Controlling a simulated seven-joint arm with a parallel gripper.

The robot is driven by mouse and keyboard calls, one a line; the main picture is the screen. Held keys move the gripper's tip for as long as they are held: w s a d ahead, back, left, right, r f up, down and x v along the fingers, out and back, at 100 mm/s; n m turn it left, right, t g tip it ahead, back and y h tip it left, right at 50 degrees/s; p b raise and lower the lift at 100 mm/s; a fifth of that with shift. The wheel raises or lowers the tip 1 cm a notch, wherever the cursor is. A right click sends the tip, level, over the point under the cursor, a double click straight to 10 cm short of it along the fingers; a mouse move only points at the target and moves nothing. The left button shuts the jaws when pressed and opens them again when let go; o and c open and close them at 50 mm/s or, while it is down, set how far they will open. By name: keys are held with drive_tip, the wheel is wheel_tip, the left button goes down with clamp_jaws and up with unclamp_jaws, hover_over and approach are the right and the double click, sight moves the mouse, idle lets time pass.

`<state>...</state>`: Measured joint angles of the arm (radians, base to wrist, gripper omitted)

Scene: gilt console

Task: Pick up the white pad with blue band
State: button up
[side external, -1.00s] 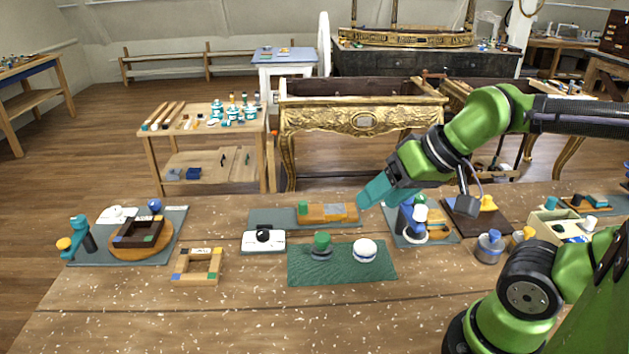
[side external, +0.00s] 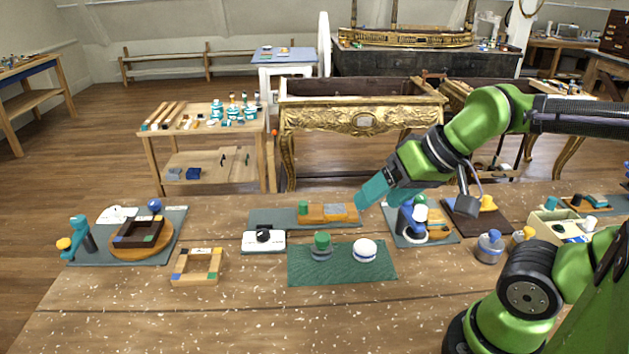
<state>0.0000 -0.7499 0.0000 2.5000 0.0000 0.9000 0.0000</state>
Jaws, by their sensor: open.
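The white pad with a blue band (side external: 364,250) is a small round white thing on the right part of a dark green mat (side external: 340,275). The blue band shows around its lower side. My gripper (side external: 366,196), with teal fingers, hangs above and behind the pad, clear of it, and points down to the left. It is open, with nothing seen between its fingers.
A grey pad with a green knob (side external: 321,247) shares the mat, left of the white pad. A white box with a black knob (side external: 263,240) and a wooden frame (side external: 198,267) stand further left. A wooden block (side external: 328,213) lies behind. The front tabletop is clear.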

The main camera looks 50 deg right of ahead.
drive_tip(key=shift+o, duration=0.9)
